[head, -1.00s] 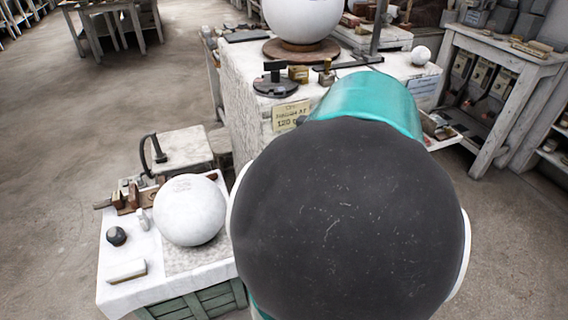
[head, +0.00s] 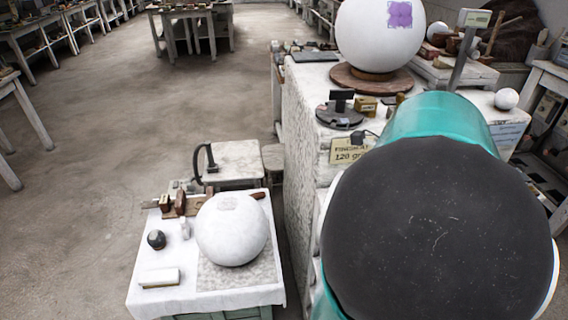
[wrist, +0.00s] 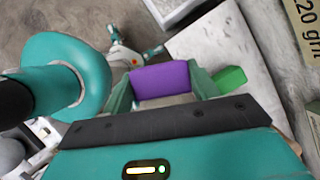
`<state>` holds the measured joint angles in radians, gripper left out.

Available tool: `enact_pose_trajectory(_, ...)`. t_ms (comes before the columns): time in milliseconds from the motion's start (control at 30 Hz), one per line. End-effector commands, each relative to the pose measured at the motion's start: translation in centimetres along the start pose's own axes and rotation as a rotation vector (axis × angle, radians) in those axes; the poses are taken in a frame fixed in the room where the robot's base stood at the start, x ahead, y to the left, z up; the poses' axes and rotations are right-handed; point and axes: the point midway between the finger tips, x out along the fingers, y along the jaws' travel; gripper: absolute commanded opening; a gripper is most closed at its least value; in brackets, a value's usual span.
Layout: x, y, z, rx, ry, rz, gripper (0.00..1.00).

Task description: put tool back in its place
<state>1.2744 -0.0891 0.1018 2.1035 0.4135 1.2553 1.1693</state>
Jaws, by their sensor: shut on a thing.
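In the wrist view my gripper (wrist: 160,98) is shut on a purple block-shaped tool (wrist: 160,79). The tool lies between the two green fingers, and its far side is hidden. In the head view my arm covers the lower right, and the gripper and held tool are out of sight. A wooden rack (head: 181,205) with small blocks lies on a white-clothed bench (head: 200,296) at lower left. I cannot tell which spot belongs to the tool. A large white sphere (head: 372,45) with a purple patch (head: 400,14) stands on a brown round base (head: 345,80).
A smaller white sphere (head: 230,232), a dark round object (head: 156,240) and a white block (head: 159,277) sit on the bench. A pale plinth (head: 301,170) with a yellow sign (head: 349,150) stands right of it. Open floor (head: 110,130) lies to the left.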

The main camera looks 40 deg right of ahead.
Motion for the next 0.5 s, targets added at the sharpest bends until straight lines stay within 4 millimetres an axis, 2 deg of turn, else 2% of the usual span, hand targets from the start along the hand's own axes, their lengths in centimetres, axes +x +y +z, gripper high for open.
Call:
enact_pose_trajectory(200, 2.8, -4.6, 0.5, 0.001, -0.003, 0.003, 0.32)
enact_pose_trajectory(400, 6.5, -7.4, 0.0, 0.003, -0.003, 0.002, 0.32)
enact_pose_trajectory(500, 7.5, -8.4, -0.1, 0.001, -0.002, 0.000, 0.32)
